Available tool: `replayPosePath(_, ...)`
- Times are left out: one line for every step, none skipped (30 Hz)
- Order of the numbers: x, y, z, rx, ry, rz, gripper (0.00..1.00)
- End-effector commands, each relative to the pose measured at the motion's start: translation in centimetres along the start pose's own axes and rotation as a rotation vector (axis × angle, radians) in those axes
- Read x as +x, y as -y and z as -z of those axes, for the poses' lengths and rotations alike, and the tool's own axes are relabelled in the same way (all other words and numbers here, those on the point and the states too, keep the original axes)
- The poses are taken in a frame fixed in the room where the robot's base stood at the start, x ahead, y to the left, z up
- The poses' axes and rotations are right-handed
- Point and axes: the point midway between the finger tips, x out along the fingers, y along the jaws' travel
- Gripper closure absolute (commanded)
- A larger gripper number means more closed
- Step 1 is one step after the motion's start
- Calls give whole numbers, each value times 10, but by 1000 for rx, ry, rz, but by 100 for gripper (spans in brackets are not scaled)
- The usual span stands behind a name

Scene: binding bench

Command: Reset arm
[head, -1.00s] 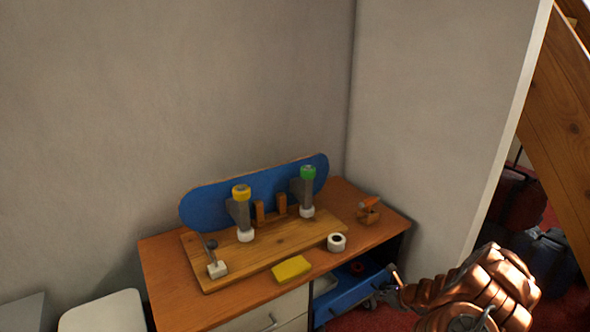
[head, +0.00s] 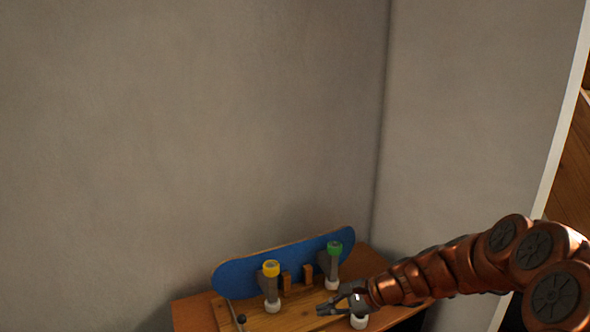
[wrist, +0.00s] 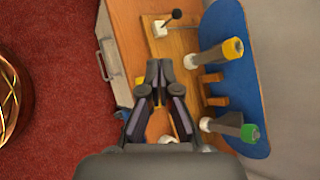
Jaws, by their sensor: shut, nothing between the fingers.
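My gripper (head: 324,310) is shut and empty, at the end of my copper arm that reaches in from the right. In the head view it appears in front of the bench board, below the green wheel (head: 334,248). In the wrist view my gripper (wrist: 160,70) points over the edge of the bench, its dark fingers together.
A blue skateboard deck (head: 235,278) stands on edge on a wooden board (head: 298,300), with a yellow wheel (head: 271,268) in front. A white roll (head: 359,321) sits below my gripper. Red carpet (wrist: 60,120) lies beside the drawer front (wrist: 115,55). Walls stand behind.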

Motion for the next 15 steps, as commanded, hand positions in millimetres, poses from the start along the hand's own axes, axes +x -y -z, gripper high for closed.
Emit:
replayPosePath(-15, 3, -30, -64, 6, -33, 100)
replayPosePath(-19, 0, -43, -99, 10, -55, 100)
replayPosePath(-26, -4, -59, -145, 15, -83, 100)
replayPosePath(-31, -7, -70, -182, 15, -105, 100)
replayPosePath(-37, -9, -81, -215, 15, -124, 100)
replayPosePath(-44, -14, -94, -260, 16, -153, 100)
replayPosePath(-49, -18, -104, -292, 16, -174, 100)
replayPosePath(-55, -22, -114, -325, 16, -197, 100)
replayPosePath(-63, -28, -127, -366, 16, -228, 100)
replayPosePath(-69, -33, -136, -397, 17, -252, 100)
replayPosePath(-75, -38, -145, -426, 18, -275, 100)
replayPosePath(-84, -44, -156, -467, 14, -304, 100)
replayPosePath(-91, -48, -163, -497, 11, -327, 100)
replayPosePath(-98, -53, -169, -525, 8, -351, 100)
replayPosePath(-107, -59, -179, -561, 4, -381, 100)
